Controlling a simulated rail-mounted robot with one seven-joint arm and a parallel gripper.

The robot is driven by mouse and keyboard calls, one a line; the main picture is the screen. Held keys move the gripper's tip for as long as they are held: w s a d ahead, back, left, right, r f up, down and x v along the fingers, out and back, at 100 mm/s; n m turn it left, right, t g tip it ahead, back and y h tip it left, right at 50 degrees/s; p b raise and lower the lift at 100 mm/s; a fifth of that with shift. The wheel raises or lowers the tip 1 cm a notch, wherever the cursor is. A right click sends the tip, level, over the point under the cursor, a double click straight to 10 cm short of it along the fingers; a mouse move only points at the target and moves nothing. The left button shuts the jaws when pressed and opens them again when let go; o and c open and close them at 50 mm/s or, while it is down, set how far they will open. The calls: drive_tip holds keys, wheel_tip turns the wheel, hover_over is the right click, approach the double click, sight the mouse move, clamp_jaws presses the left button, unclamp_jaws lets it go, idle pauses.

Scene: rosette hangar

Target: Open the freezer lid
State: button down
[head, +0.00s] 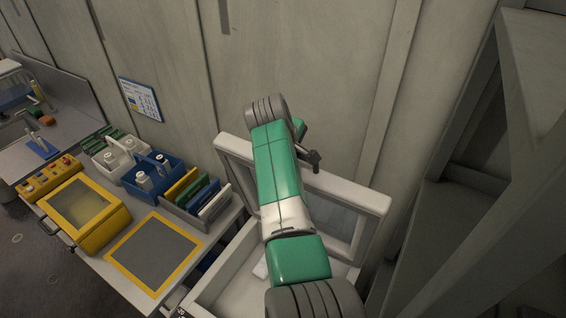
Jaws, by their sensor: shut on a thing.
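The freezer lid (352,191) has a pale frame around a grey panel. It stands raised, tilted up steeply at the back of the white chest freezer (232,271). The freezer's opening shows, with a small pale item (261,268) inside. My green and white arm reaches over the freezer and hides the middle of the lid and part of the opening. My gripper (314,164) is small and dark at the lid's upper edge, shut on the lid there. The exact grip is partly hidden by my arm.
A bench left of the freezer holds a yellow-framed mat (116,252), a yellow box (79,209), a blue caddy (131,180), a white caddy (95,150) and a grey rack (191,219). A panelled wall (330,60) stands close behind the lid. Grey shelving (470,215) stands at right.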

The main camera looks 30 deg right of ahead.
drive_tip(key=shift+w+d+f, duration=0.1)
drive_tip(key=shift+w+d, duration=0.05)
idle(0.3)
drive_tip(key=c, duration=1.5)
unclamp_jaws()
drive_tip(key=b+v, duration=0.1)
drive_tip(key=v, duration=0.7)
